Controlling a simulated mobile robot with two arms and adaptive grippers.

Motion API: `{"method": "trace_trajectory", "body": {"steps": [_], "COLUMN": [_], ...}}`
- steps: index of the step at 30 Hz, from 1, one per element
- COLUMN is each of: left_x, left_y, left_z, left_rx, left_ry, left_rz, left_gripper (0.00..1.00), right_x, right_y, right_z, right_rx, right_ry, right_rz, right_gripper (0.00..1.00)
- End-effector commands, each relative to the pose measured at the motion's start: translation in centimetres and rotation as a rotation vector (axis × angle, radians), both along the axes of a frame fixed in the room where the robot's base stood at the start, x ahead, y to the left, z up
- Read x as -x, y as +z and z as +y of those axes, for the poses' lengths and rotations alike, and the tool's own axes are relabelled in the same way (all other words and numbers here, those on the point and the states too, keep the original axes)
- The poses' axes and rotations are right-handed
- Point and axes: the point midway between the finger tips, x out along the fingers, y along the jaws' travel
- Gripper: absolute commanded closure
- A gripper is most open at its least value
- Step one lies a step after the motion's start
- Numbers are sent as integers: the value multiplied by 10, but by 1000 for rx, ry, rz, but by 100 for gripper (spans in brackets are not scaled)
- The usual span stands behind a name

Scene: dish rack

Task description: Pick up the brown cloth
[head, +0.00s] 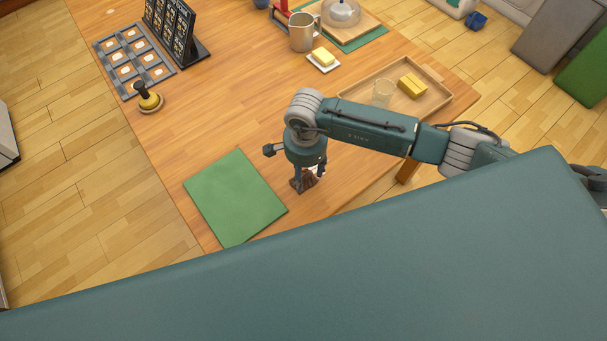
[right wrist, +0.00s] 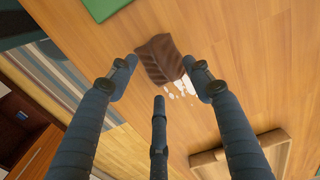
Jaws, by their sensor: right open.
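The brown cloth (right wrist: 158,60) lies crumpled on the wooden table in the right wrist view, with white bits (right wrist: 185,85) at its side. It also shows in the head view (head: 304,183), partly hidden by my right gripper. My right gripper (head: 308,176) points down close over the cloth. In the right wrist view its fingers (right wrist: 164,83) are spread open around the near side of the cloth, with nothing held between them. I cannot tell whether any finger touches the cloth. My left gripper is not in view.
A green mat (head: 236,198) lies left of the cloth. A wooden tray (head: 440,98) holds a glass (head: 382,93) and a yellow block (head: 412,85) to the right. A butter dish (head: 323,60) and metal pitcher (head: 301,32) stand farther back.

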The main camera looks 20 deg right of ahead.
Motion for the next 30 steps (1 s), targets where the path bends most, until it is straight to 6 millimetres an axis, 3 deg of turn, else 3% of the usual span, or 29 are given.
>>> {"method": "trace_trajectory", "body": {"steps": [4,12,19,30], "left_x": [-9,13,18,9], "left_y": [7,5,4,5], "left_z": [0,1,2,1], "left_rx": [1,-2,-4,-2], "left_ry": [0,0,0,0], "left_rz": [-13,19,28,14], "left_gripper": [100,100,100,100], "right_x": [1,0,0,0], "right_y": [-16,-20,-20,-19], "right_z": [0,0,0,0], "right_rx": [0,-1,-1,-1], "right_ry": [-1,-1,-1,-1], "right_rz": [2,-1,-1,-1], "right_gripper": [50,50,92,93]}}
